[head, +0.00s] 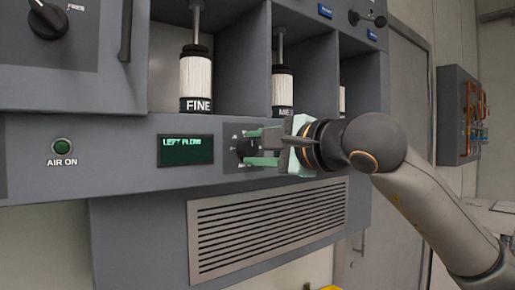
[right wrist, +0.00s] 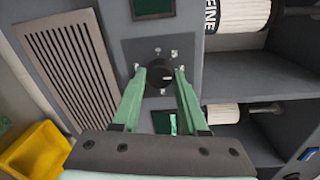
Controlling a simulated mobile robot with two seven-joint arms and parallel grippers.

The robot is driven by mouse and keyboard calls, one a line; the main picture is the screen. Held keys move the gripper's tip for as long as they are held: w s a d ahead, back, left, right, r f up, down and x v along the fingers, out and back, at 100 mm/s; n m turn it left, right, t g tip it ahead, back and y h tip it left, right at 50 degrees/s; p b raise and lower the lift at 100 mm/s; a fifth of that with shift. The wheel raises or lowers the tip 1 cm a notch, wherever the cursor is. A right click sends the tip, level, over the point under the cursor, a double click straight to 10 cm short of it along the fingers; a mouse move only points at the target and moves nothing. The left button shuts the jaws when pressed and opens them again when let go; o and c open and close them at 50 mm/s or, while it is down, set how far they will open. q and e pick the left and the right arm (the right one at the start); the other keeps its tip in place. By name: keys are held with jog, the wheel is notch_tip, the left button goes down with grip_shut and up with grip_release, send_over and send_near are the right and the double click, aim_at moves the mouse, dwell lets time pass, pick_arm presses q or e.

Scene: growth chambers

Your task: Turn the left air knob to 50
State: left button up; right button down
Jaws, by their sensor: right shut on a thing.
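The left air knob (head: 244,147) is a dark round knob on the grey panel, just right of a display (head: 185,150) reading "LEFT FLOW". My right gripper (head: 256,147) reaches it from the right and is shut on it, one pale green finger above and one below. In the right wrist view the knob (right wrist: 160,76) sits between the two fingertips (right wrist: 160,73), with a light pointer mark on its face. The small scale marks around it are too blurred to read. My left gripper is out of view.
A vent grille (head: 265,225) lies below the panel. Canisters, one marked "FINE" (head: 196,80), stand in bays above. A second display (right wrist: 165,122) shows between my fingers, and a yellow bin (right wrist: 38,150) at lower left.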

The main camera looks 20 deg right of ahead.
dwell(0.4)
jog(key=shift+c, duration=2.2)
grip_release()
jog(key=b+v, duration=0.2)
jog(key=v, duration=1)
jog(key=shift+s+b, duration=0.3)
jog(key=shift+b, duration=0.1)
